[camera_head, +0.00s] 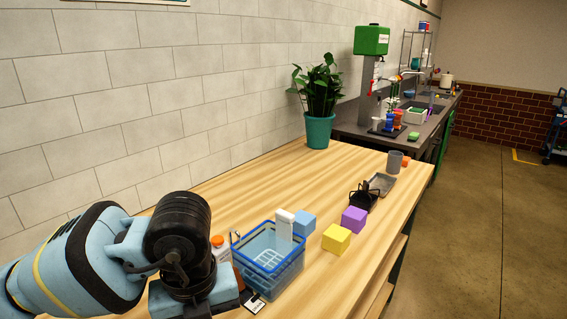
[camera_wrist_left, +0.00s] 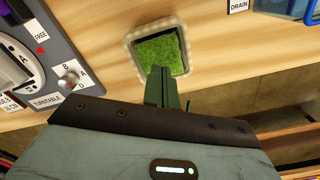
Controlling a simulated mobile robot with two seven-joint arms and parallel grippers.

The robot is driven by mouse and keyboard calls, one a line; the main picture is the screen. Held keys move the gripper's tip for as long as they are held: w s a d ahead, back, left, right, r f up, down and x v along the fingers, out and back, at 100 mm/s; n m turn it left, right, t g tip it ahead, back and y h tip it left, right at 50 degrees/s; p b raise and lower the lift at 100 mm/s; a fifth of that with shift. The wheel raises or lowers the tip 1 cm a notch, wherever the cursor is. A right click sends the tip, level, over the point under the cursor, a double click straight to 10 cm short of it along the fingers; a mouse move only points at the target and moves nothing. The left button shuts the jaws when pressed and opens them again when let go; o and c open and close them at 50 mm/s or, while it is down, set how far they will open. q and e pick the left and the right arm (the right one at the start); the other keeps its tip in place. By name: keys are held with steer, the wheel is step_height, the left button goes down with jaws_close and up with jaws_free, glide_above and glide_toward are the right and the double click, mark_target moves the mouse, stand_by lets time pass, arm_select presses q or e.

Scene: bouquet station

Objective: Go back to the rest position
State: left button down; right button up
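My left arm comes in from the left in the head view, with its dark wrist over the near end of the wooden table (camera_head: 330,250). Its fingertips are hidden there. In the left wrist view my left gripper (camera_wrist_left: 164,70) shows two dark green fingers close together, seemingly shut, with nothing seen between them. They point at a pale-rimmed square tray (camera_wrist_left: 133,62) filled with green, moss-like material (camera_wrist_left: 160,50). I cannot tell whether the fingertips touch its rim. My right gripper is in neither view.
A blue basket (camera_head: 268,262) with a white object (camera_head: 284,224) stands beside my left wrist. Blue (camera_head: 304,222), yellow (camera_head: 336,238) and purple (camera_head: 354,219) blocks sit nearby. A potted plant (camera_head: 319,130) stands farther back. A turntable panel (camera_wrist_left: 40,60) is left of the mossy tray.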

arm_select(q)
steer(key=shift+f, duration=0.25)
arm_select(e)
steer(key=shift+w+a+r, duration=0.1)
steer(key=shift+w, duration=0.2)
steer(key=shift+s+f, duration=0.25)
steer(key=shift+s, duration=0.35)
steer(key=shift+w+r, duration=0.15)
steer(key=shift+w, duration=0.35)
arm_select(q)
steer(key=shift+f, duration=0.2)
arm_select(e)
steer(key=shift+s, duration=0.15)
arm_select(q)
steer(key=shift+f, duration=0.5)
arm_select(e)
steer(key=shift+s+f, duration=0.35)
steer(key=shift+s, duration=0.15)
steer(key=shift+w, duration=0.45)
arm_select(q)
steer(key=shift+f, duration=0.2)
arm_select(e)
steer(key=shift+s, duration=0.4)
